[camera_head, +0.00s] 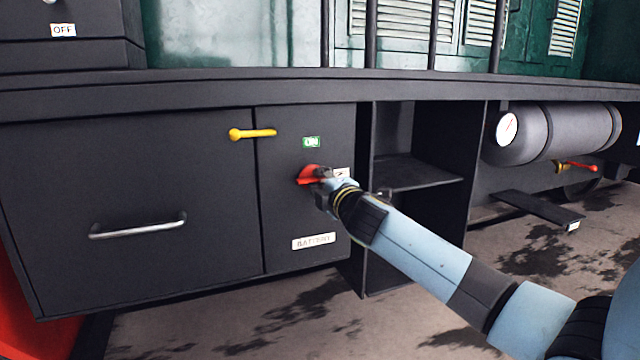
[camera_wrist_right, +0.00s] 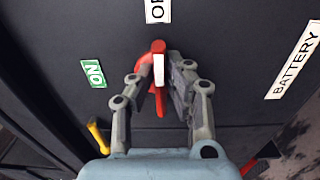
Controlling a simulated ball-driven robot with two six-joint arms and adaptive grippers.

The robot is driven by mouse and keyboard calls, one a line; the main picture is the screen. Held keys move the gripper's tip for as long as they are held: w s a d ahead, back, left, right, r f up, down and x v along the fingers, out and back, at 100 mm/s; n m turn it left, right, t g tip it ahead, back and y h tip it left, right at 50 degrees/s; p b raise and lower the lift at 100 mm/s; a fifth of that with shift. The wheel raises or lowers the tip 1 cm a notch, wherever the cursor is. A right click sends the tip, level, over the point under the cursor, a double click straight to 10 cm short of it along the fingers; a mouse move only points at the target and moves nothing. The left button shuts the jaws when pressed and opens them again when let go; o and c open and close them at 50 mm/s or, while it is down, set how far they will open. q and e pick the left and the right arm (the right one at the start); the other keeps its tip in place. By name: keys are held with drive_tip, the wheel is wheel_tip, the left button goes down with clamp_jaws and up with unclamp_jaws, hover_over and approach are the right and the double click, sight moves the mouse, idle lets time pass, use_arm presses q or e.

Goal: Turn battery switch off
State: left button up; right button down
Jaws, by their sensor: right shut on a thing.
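The red battery switch (camera_head: 307,174) is on the dark cabinet panel, between a green ON label (camera_head: 311,142) above it and a white OFF label (camera_head: 342,173) to its right. In the right wrist view, the switch handle (camera_wrist_right: 158,48) runs up and down the picture. Its white stripe lies at the end towards the OFF label (camera_wrist_right: 157,10); the ON label (camera_wrist_right: 93,73) is off to the left side. My right gripper (camera_head: 324,175) is shut on the handle, one finger on each side, and partly hides it. My left gripper is not in view.
A BATTERY plate (camera_head: 314,241) is below the switch. A yellow latch (camera_head: 253,134) sticks out at the panel's upper left. A drawer with a metal handle (camera_head: 138,227) is left. Open shelves (camera_head: 418,172) and a grey tank (camera_head: 575,130) with a gauge are right.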

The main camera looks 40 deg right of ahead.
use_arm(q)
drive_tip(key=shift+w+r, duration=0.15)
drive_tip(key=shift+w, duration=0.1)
use_arm(e)
drive_tip(key=shift+f, duration=0.15)
drive_tip(key=c, duration=1.3)
unclamp_jaws()
drive_tip(key=shift+c, duration=0.2)
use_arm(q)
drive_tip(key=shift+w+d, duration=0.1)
use_arm(e)
drive_tip(key=shift+s, duration=0.1)
drive_tip(key=v, duration=1.2)
